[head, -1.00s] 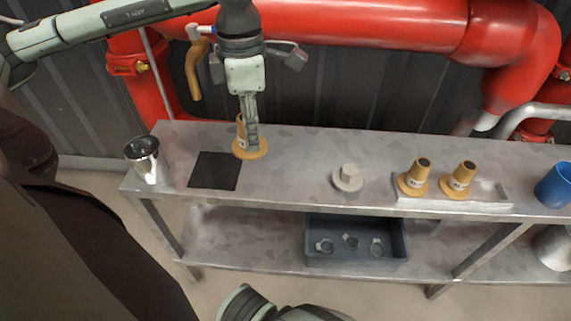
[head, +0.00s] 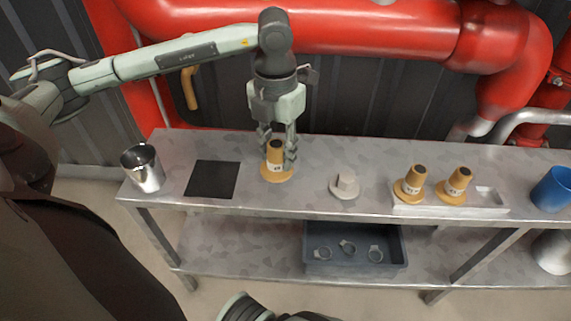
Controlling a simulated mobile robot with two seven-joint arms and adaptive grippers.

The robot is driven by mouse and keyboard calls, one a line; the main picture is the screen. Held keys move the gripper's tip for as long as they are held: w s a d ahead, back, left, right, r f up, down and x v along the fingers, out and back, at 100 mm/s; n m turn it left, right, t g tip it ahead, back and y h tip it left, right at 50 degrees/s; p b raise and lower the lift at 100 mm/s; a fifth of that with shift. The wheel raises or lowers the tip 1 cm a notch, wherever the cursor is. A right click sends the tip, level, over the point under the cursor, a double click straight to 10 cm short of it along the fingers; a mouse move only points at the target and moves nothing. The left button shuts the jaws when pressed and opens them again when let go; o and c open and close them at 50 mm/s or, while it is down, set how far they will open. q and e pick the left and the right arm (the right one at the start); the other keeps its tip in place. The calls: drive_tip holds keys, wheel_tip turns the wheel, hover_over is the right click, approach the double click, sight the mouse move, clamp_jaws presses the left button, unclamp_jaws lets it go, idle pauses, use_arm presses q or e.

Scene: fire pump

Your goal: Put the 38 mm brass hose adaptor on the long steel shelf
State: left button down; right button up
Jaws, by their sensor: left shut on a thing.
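A brass hose adaptor (head: 276,174) with a wide round flange and dark top is upright between the fingers of my left gripper (head: 278,150), which is shut on it. Its flange is at or just above the top of the long steel shelf (head: 312,160); I cannot tell whether it touches. Two similar brass adaptors, one on the left (head: 410,184) and one on the right (head: 456,186), stand on a grey holder to the right. Their labels are too small to read.
A black square mat (head: 213,179) and a steel cup (head: 143,167) are to the left. A pale hex-topped cap (head: 345,186) sits right of the adaptor. The grey holder (head: 430,211) has an empty recess. A blue cup (head: 553,189) is far right; a dark bin (head: 320,263) is below.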

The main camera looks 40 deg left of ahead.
use_arm(q)
drive_tip(key=shift+w+d+f, duration=0.45)
drive_tip(key=shift+w, duration=0.15)
drive_tip(key=shift+f, duration=2)
drive_tip(key=shift+f, duration=0.1)
drive_tip(key=c, duration=1.1)
unclamp_jaws()
wheel_tip(320, 180, up, 12)
drive_tip(key=shift+r, duration=0.1)
